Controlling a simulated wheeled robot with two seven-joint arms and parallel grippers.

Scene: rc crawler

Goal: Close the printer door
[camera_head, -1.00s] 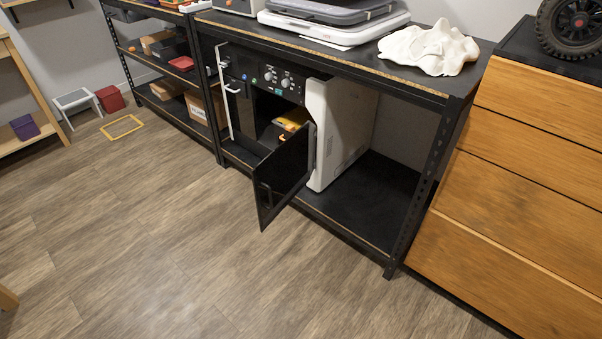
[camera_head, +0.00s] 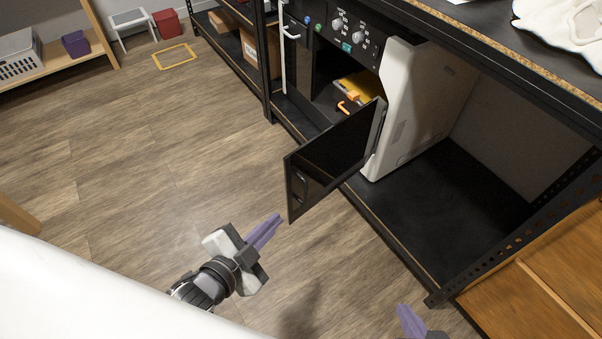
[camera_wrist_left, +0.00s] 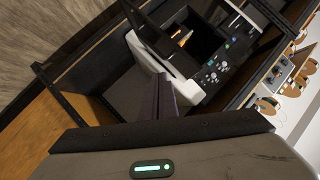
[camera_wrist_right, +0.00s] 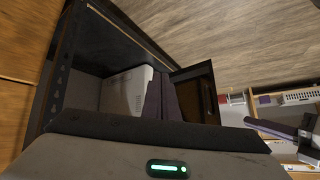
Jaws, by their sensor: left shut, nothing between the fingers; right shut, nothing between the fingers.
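The printer (camera_head: 418,110) stands on the lower shelf of the black workbench, with a white side and a dark control panel. Its dark door (camera_head: 335,155) stands open, swung out past the shelf edge over the floor, hinged on the right side of the opening. Yellow and orange parts show inside. My left gripper (camera_head: 275,222) is shut and empty, just in front of and below the door's free edge, with no clear contact. My right gripper (camera_head: 405,312) is shut and empty near the bottom edge, right of the door. The door also shows in the right wrist view (camera_wrist_right: 200,88).
The workbench's bare lower shelf (camera_head: 450,185) lies right of the printer. A black bench post and wooden drawers (camera_head: 545,280) stand at the right. The floor (camera_head: 130,170) left of the door is clear, with a yellow frame (camera_head: 175,56) farther back.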

